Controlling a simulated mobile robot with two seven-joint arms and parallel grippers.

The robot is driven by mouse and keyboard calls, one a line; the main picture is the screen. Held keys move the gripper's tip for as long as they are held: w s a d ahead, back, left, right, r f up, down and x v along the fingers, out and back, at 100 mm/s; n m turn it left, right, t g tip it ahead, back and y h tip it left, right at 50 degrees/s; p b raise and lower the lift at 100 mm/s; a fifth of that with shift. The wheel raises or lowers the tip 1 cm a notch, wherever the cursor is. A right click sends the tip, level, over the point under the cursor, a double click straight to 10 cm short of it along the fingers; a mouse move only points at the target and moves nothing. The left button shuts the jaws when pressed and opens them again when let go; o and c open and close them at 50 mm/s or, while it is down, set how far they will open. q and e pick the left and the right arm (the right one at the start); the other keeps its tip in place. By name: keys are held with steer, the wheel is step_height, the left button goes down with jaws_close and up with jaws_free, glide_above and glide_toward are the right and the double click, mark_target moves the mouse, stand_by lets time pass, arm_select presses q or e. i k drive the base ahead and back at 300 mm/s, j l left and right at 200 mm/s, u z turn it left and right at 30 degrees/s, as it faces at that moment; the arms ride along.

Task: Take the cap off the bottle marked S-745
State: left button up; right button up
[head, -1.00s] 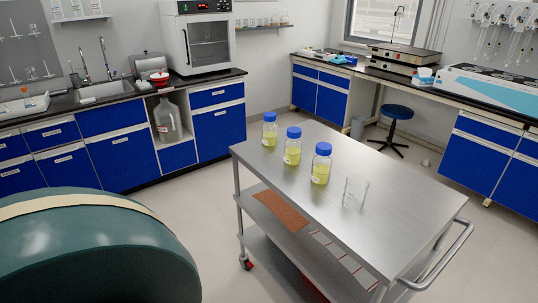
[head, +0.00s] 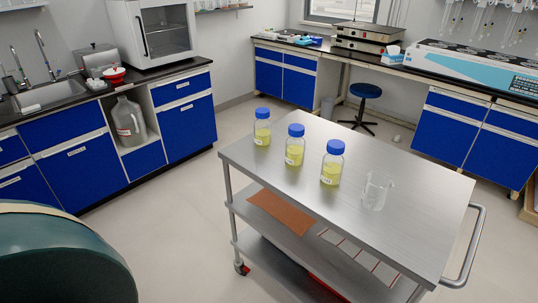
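Three clear bottles with blue caps and yellow liquid stand upright in a slanting row on the steel cart (head: 420,212). They are a left bottle (head: 262,130), a middle bottle (head: 295,150) and a right bottle (head: 331,169). Each has its cap on and a small white label near the bottom. The labels are too small to read, so I cannot tell which one is S-745. Neither of my grippers shows in the head view.
An empty glass beaker (head: 375,191) stands right of the bottles on the cart. The cart has a handle (head: 469,258) at its right end and lower shelves. Open floor lies left of the cart, before the blue cabinets (head: 188,128). A stool (head: 365,92) stands behind.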

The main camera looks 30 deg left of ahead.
mark_target(295, 147)
steer(key=j+u, duration=0.1)
steer(key=j, duration=1.55)
